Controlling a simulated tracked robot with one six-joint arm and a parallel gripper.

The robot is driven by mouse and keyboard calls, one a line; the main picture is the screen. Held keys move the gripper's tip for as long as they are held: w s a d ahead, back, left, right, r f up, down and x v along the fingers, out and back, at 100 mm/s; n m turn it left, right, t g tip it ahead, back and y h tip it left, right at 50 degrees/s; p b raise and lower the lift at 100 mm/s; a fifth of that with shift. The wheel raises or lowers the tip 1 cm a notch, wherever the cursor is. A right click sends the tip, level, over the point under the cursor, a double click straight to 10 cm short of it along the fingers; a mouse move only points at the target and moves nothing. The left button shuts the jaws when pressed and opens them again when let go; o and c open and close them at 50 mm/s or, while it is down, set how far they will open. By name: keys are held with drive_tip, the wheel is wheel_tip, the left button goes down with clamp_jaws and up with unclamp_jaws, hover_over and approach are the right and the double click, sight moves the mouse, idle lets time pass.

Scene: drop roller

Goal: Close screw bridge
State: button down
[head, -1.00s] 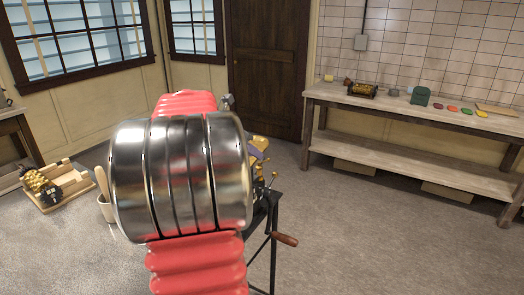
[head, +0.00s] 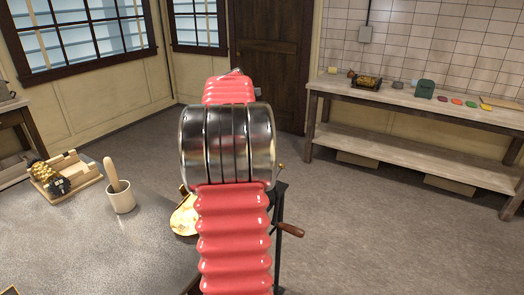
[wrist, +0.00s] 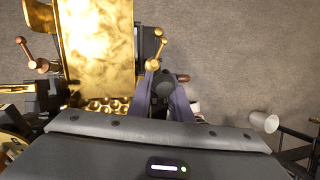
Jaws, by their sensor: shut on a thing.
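The brass drop-roller machine shows in the wrist view, with a bright brass chute (wrist: 95,40) and a row of dimpled brass rollers (wrist: 105,104) below it. My gripper (wrist: 163,82) has its two purple-grey fingers closed around a dark part beside the chute, which seems to be the end of the screw bridge (wrist: 163,88). A brass T-handled screw (wrist: 154,50) stands just beyond the fingertips. A copper-coloured T-handle (wrist: 33,58) is at the chute's left. In the head view my arm hides my gripper and most of the machine; a brass pan (head: 185,218) shows beside it.
The machine's wooden crank handle (head: 288,229) sticks out right of my arm. On the metal table at left are a pale cup with a pestle (head: 120,197) and a wooden tray (head: 80,170) with brass rollers. A workbench (head: 420,98) stands at the back right; floor between is clear.

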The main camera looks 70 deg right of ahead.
drive_tip(key=shift+a+f, duration=0.2)
drive_tip(key=shift+f, duration=0.4)
drive_tip(key=c, duration=1.9)
unclamp_jaws()
drive_tip(key=shift+c, duration=0.2)
drive_tip(key=shift+r, duration=0.1)
drive_tip(key=shift+d+r, duration=0.1)
drive_tip(key=shift+w+r, duration=0.1)
drive_tip(key=shift+r, duration=0.25)
drive_tip(key=v, duration=1.2)
drive_tip(key=shift+w+r, duration=0.1)
drive_tip(key=shift+r, duration=0.05)
drive_tip(key=shift+a+r, duration=0.2)
drive_tip(key=shift+a, duration=0.05)
drive_tip(key=shift+c, duration=0.5)
